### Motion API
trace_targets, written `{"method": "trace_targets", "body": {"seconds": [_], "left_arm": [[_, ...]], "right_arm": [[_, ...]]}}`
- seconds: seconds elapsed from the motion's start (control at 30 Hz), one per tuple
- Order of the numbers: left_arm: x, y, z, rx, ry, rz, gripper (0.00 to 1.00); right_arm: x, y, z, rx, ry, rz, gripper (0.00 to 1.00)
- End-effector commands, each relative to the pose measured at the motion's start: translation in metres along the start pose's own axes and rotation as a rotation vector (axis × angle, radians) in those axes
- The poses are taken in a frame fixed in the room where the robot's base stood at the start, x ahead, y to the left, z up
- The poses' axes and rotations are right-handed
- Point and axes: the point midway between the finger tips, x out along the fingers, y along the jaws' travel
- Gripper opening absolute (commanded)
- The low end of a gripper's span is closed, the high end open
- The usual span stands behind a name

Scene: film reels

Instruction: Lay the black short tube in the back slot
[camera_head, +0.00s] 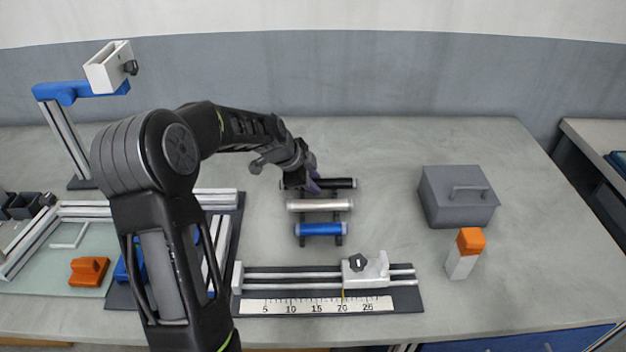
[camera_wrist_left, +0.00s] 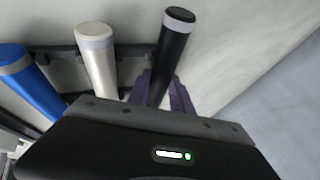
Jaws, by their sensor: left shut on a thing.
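The black tube (camera_head: 338,183) lies crosswise at the back of a small dark rack (camera_head: 338,241), behind a silver tube (camera_head: 318,205) and a blue tube (camera_head: 321,229). My left gripper (camera_head: 311,183) is shut around the black tube near its middle. In the left wrist view, the purple fingers (camera_wrist_left: 161,94) stand on both sides of the black tube (camera_wrist_left: 173,48), with the silver tube (camera_wrist_left: 97,62) and blue tube (camera_wrist_left: 30,84) to the left. The fingers hide part of the back slot, so I cannot tell whether the tube rests fully in it. My right gripper is not in view.
A ruler rail with a sliding block (camera_head: 365,270) lies in front of the rack. A grey lidded box (camera_head: 458,196) and an orange-topped white block (camera_head: 464,254) stand to the right. A post with a blue arm (camera_head: 75,90) stands at the left. The table behind the rack is clear.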

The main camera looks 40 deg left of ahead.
Motion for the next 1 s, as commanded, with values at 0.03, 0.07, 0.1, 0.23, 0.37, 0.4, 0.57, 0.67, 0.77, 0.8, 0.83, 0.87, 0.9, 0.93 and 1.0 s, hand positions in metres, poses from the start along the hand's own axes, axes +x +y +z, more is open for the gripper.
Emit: {"method": "trace_targets", "body": {"seconds": [0.03,0.07,0.1,0.23,0.37,0.4,0.57,0.67,0.77,0.8,0.83,0.87,0.9,0.93,1.0], "left_arm": [[0.0,-0.001,0.0,0.0,0.0,-0.001,0.0],[-0.001,-0.001,0.0,0.0,0.0,-0.001,0.0],[0.0,-0.001,0.0,0.0,0.0,-0.001,0.0],[0.003,0.001,0.001,0.0,0.0,-0.002,0.0],[0.002,0.001,0.001,0.0,0.0,-0.001,0.34],[0.002,0.001,0.001,0.0,0.0,-0.001,0.37],[0.002,0.001,0.001,0.0,0.0,0.0,0.48],[0.002,0.001,0.001,0.0,0.0,0.0,0.48],[0.002,0.001,0.001,0.0,0.0,0.0,0.48],[0.001,0.0,0.001,0.0,0.0,0.0,0.48],[0.0,0.0,0.0,0.0,0.0,0.0,0.48],[-0.001,0.0,0.0,0.0,0.0,0.0,0.48],[-0.002,-0.001,-0.001,0.0,0.0,0.0,0.48],[-0.003,-0.001,0.0,0.0,0.0,-0.001,0.48],[-0.01,-0.002,0.001,0.0,-0.001,-0.005,0.48]], "right_arm": [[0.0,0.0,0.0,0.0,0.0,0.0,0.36],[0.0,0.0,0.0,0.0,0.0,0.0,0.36],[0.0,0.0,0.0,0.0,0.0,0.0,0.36],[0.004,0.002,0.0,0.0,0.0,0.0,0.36],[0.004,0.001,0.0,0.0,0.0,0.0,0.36],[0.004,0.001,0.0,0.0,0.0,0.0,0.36],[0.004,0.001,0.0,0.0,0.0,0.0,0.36],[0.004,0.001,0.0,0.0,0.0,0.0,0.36],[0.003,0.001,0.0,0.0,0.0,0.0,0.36],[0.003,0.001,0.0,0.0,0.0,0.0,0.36],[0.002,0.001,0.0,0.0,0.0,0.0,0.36],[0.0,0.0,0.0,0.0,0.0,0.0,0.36],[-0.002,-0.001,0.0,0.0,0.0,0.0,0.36],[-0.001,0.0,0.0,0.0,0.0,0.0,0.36],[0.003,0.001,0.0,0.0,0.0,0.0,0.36]]}}
